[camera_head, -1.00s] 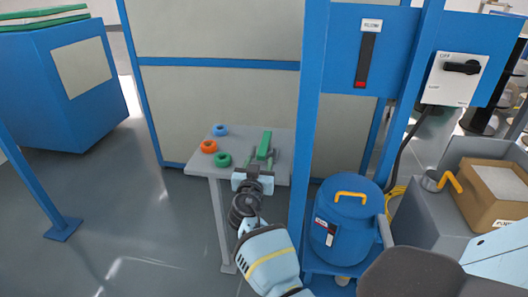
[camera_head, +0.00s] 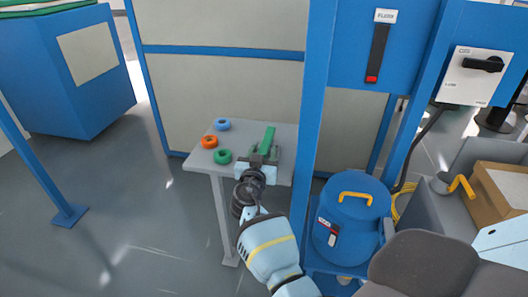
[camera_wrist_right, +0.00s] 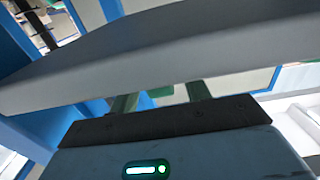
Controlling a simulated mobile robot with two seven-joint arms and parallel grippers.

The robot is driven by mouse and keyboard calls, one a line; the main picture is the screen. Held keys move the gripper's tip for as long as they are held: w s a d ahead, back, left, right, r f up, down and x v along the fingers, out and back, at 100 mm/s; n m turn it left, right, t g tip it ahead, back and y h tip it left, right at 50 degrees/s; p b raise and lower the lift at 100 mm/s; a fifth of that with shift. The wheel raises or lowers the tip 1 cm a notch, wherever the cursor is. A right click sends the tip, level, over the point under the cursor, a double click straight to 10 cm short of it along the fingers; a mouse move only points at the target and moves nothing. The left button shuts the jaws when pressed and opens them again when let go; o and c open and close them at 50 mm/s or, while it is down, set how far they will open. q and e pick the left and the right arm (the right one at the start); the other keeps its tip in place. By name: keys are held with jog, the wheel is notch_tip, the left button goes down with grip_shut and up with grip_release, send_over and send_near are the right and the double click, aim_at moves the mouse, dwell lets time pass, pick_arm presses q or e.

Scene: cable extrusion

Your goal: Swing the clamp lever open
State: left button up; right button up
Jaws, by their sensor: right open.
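A green bar (camera_head: 268,139), which looks like the clamp lever, rises from a small grey fixture (camera_head: 272,156) on the grey table (camera_head: 233,134). My right gripper (camera_head: 262,161) is open at this fixture, by the table's front edge. I cannot tell whether it touches the bar. In the right wrist view, two greenish fingers (camera_wrist_right: 162,97) stand apart beyond my dark gripper body. A wide grey slab crosses that view and hides their far ends. My left gripper is not in view.
A blue post (camera_head: 312,130) stands close to the right. Beyond it are a blue drum (camera_head: 340,245) with a yellow handle and a cardboard box (camera_head: 500,195). The floor at left is open.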

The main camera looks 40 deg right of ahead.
grip_shut()
jog(key=shift+s+d+n+t+y, duration=0.65)
jog(key=shift+n+t+y, duration=0.15)
jog(key=shift+t+y, duration=0.1)
grip_release()
jog(key=shift+a, duration=0.1)
jog(key=v, duration=0.7)
jog(key=shift+s+a+b, duration=0.25)
jog(key=shift+s+b, duration=0.05)
jog(key=shift+b, duration=0.1)
